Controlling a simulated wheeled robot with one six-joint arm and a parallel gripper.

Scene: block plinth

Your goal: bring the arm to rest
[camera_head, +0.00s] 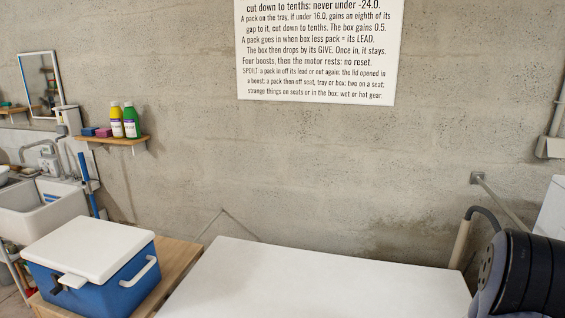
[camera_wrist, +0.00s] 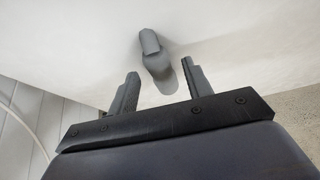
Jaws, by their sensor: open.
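My gripper (camera_wrist: 160,69) shows in the wrist view with its two dark fingers apart and nothing between them. Beyond the fingertips a grey rounded fitting (camera_wrist: 151,42) stands out from a white surface (camera_wrist: 75,40); I cannot tell how far it is from the fingers. In the head view a dark part of my arm fills the lower right corner, and the gripper itself is out of that view.
A blue cooler box with a white lid (camera_head: 88,249) stands shut on a wooden top (camera_head: 178,276) at lower left. A bare white tabletop (camera_head: 310,285) fills the lower middle. A sink (camera_head: 38,212) is at left. A grey rail (camera_head: 503,203) sticks out at right.

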